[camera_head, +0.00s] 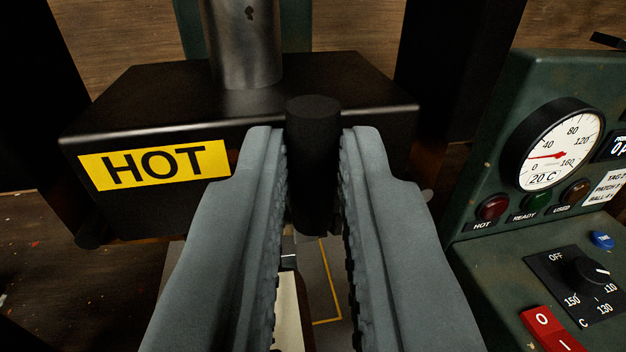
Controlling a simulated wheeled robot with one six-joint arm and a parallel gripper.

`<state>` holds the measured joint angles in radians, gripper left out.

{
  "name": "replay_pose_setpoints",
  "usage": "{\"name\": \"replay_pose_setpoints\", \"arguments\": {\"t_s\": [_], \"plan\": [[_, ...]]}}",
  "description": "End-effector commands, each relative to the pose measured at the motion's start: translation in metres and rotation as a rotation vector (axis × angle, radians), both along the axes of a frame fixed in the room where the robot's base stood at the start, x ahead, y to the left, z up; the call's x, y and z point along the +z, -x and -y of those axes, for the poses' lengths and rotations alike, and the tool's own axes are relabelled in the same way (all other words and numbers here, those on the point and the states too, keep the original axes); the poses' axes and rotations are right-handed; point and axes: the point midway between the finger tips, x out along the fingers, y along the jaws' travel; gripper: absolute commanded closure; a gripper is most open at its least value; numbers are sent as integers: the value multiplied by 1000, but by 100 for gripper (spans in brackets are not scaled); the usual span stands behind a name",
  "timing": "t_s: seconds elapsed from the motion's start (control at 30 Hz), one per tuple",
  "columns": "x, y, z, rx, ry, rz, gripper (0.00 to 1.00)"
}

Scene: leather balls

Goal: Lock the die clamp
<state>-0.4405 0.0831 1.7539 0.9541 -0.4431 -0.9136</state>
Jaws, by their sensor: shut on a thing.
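A black round handle (314,112), which looks like the die clamp's handle, stands upright in the middle of the view, in front of the dark press block (340,85). My gripper (313,160) has its two grey ridged fingers on either side of the handle, shut on it. The handle's top sticks up a little above the fingertips. The rest of the clamp and its latch are hidden behind the fingers and the block, so I cannot tell whether it is locked.
The block bears a yellow HOT label (155,165) and a metal shaft (243,45) above. At the right stands a green control panel (475,190) with a gauge (552,150), lamps, a dial (588,272) and a red switch (550,330). A yellow-lined plate (326,320) shows below.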

Motion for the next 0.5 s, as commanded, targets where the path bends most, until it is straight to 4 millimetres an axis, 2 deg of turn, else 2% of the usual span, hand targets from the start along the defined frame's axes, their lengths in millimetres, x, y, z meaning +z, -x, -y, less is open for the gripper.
{"name": "replay_pose_setpoints", "arguments": {"t_s": [0.4, 0.43, 0.5], "plan": [[0, 0, -1, 1, 9, 2, 100], [0, 0, -1, 1, 9, 2, 84], [0, 0, -1, 1, 8, 2, 71]]}}
